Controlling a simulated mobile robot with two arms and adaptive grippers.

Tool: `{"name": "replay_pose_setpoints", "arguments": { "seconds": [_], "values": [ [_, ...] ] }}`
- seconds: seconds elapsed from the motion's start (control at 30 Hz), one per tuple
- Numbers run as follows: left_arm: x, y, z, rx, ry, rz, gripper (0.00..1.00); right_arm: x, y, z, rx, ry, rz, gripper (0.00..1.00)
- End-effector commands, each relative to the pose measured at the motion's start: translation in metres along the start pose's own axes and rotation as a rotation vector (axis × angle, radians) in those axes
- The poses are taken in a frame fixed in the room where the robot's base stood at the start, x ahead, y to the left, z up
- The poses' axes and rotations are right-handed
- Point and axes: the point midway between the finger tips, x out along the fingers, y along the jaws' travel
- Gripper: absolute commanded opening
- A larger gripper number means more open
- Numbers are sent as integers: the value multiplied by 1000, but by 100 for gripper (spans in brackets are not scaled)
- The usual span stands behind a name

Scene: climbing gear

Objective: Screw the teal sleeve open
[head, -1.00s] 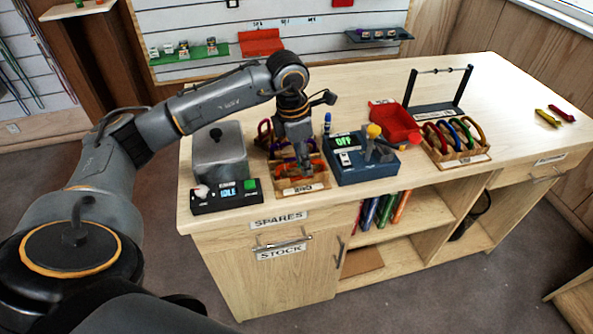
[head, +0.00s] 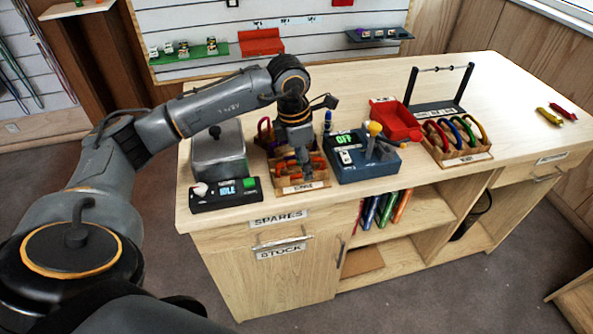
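My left gripper (head: 304,164) points down into the wooden rack (head: 302,187) near the table's front edge. Orange and red carabiners (head: 316,164) sit in this rack around the fingertips, with a purple one (head: 264,131) behind to the left. The fingers are small and dark against the rack, so I cannot tell whether they are open or shut on something. I cannot make out a teal sleeve; the gripper may hide it. My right gripper is out of view.
Left of the rack stand a grey lidded box (head: 219,155) and a panel reading IDLE (head: 226,196). To the right are a blue device reading OFF (head: 362,160), a red bin (head: 397,122) and another carabiner rack (head: 458,151). The table's right part is mostly clear.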

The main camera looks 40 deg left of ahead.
Motion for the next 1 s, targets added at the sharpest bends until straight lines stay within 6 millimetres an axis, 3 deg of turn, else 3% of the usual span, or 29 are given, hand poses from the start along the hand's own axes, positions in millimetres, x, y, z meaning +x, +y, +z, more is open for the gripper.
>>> {"name": "replay_pose_setpoints", "arguments": {
  "seconds": [0.4, 0.8, 1.0],
  "values": [
    [16, -1, -2, 1, 1, -2, 42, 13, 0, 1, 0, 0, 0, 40],
    [16, 0, -2, 0, 0, -1, 42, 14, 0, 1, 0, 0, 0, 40],
    [17, 10, -2, -2, 0, 0, 42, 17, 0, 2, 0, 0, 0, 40]
  ]
}}
